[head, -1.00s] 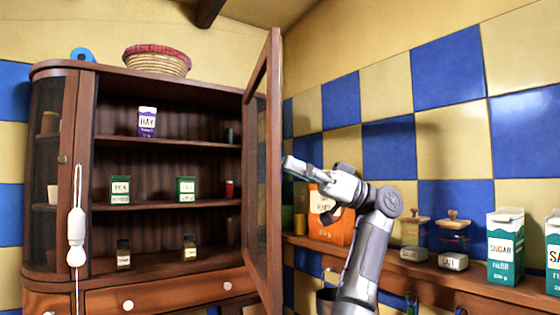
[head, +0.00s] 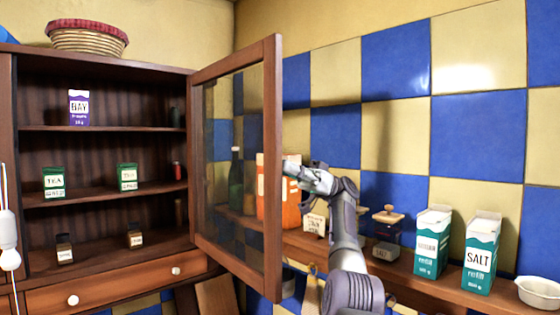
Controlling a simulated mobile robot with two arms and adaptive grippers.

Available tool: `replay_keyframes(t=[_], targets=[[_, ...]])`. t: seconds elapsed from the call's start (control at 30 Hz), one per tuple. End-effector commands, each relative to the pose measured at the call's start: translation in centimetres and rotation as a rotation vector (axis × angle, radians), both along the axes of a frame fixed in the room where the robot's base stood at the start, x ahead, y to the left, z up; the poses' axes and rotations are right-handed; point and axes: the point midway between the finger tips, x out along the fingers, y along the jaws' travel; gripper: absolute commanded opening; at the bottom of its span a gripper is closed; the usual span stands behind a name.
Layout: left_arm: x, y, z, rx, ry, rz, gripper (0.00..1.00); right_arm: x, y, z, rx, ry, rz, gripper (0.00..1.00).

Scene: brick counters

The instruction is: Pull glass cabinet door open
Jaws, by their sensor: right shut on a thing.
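The glass cabinet door (head: 236,165), a brown wooden frame around a clear pane, stands swung out from the right side of the dark wooden cabinet (head: 110,80). Its free edge points toward me and to the right. My right gripper (head: 290,171) is at this free edge, about mid-height, shut on the door. The exact grip and any handle are hidden by the fingers and frame. My left gripper is not in view.
Cabinet shelves hold a purple-and-white packet (head: 79,107), green tea boxes (head: 54,182) and small jars. Right of the door, a wall shelf (head: 400,268) carries an orange box (head: 267,205), a salt jar, and sugar (head: 432,240) and salt (head: 481,252) cartons. A basket (head: 87,37) sits on top.

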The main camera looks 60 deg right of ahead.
Motion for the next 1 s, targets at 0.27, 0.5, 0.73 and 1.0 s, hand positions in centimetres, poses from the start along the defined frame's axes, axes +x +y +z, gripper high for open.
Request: replay_keyframes(t=[0.27, 0.5, 0.73, 1.0], targets=[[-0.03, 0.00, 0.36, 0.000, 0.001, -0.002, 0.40, -0.08, -0.32, 0.06, 0.000, -0.002, 0.009, 0.00], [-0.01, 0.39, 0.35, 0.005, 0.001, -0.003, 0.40, -0.06, -0.30, 0.07, 0.000, -0.002, 0.009, 0.00], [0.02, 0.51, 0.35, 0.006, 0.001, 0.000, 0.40, -0.06, -0.29, 0.06, 0.000, -0.001, 0.008, 0.51], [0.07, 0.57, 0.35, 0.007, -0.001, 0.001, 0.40, -0.05, -0.29, 0.04, 0.000, 0.000, 0.009, 0.51]])
